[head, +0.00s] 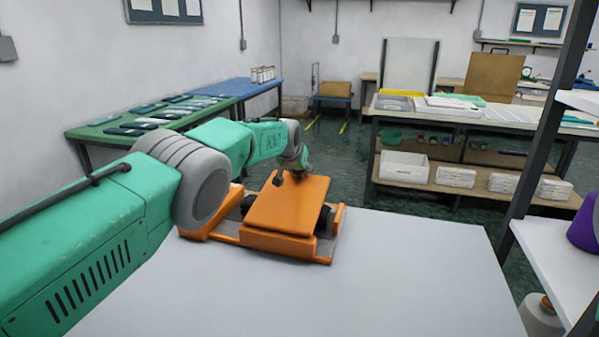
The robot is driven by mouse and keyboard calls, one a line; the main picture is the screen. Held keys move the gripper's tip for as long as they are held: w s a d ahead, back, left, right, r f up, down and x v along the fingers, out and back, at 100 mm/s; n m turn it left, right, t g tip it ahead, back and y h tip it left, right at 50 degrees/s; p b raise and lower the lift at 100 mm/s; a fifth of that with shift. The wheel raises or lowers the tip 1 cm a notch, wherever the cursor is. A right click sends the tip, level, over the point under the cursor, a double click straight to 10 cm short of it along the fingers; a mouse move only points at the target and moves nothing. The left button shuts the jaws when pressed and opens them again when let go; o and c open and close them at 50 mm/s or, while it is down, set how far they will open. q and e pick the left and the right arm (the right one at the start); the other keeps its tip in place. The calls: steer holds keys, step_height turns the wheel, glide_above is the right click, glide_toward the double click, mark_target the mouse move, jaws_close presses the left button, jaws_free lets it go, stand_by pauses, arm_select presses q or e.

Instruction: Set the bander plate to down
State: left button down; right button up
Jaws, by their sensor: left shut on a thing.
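The bander (225,231) is an orange device with dark rollers, on the light grey table at its far edge. Its orange plate (287,205) is tilted, with its far edge raised above the base and its near edge low. My left gripper (294,176) is at the plate's raised far edge and is shut on it; the fingertips are partly hidden by the wrist and the plate. My left arm reaches in from the left. My right gripper does not show.
The grey table (400,275) is clear in front and to the right of the bander. A dark-framed rack (540,140) stands at the right, with a purple cone (583,228) on its shelf. A green table (100,131) with dark flat items stands behind at the left.

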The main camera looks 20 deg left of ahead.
arm_select(q)
steer(key=shift+w+r, duration=0.15)
steer(key=shift+r, duration=0.05)
steer(key=c, duration=1.3)
jaws_free()
steer(key=shift+o, duration=0.9)
steer(key=shift+f, duration=0.15)
steer(key=v, duration=1.1)
steer(key=shift+s+r, duration=0.2)
steer(key=shift+s, duration=0.05)
steer(key=shift+f, duration=0.1)
